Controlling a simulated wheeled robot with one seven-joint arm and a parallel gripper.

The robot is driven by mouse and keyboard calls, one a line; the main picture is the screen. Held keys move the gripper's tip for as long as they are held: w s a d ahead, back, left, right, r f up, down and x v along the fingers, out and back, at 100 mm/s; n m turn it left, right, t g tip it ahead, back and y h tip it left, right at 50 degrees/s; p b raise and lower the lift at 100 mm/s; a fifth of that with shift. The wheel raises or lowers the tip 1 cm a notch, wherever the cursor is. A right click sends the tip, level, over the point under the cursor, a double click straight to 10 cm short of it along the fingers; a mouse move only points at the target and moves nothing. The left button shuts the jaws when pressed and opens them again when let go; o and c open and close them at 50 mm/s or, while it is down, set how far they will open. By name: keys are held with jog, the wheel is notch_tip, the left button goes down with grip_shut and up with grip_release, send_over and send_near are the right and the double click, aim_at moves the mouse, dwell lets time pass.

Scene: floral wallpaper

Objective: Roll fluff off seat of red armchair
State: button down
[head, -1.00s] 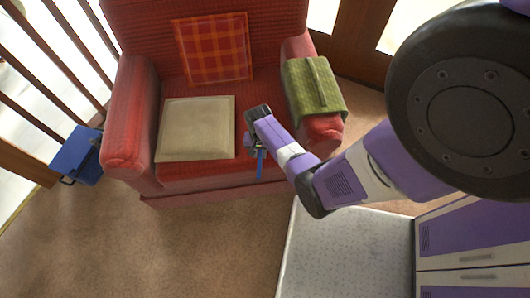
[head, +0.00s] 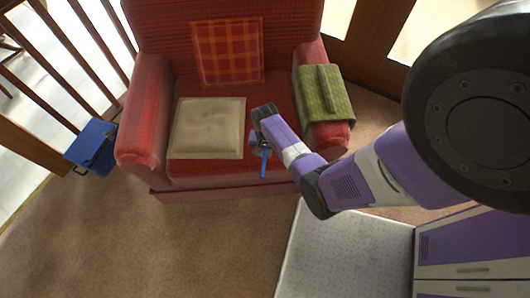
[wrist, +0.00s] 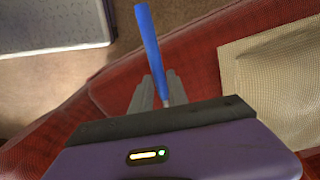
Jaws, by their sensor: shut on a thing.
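The red armchair (head: 215,178) faces me in the head view. My gripper (head: 257,142) is over the right part of its seat, right of the beige cushion (head: 207,128). It is shut on a tool with a blue handle (head: 264,164), which points down towards the seat's front edge. In the wrist view the blue handle (wrist: 147,40) rises from between my dark fingers (wrist: 157,90). The tool's other end is hidden. I cannot make out any fluff on the seat, part of which my arm covers.
A plaid pillow (head: 227,50) leans on the backrest. A green cover (head: 325,95) with a rolled strip hangs over the right armrest. A blue box (head: 91,148) stands on the floor at left, by wooden railings (head: 70,50).

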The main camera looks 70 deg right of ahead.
jog(key=shift+r+p, duration=0.7)
jog(key=shift+r, duration=0.4)
jog(key=shift+r, duration=0.1)
jog(key=shift+r+p, duration=1.4)
jog(key=shift+p, duration=0.1)
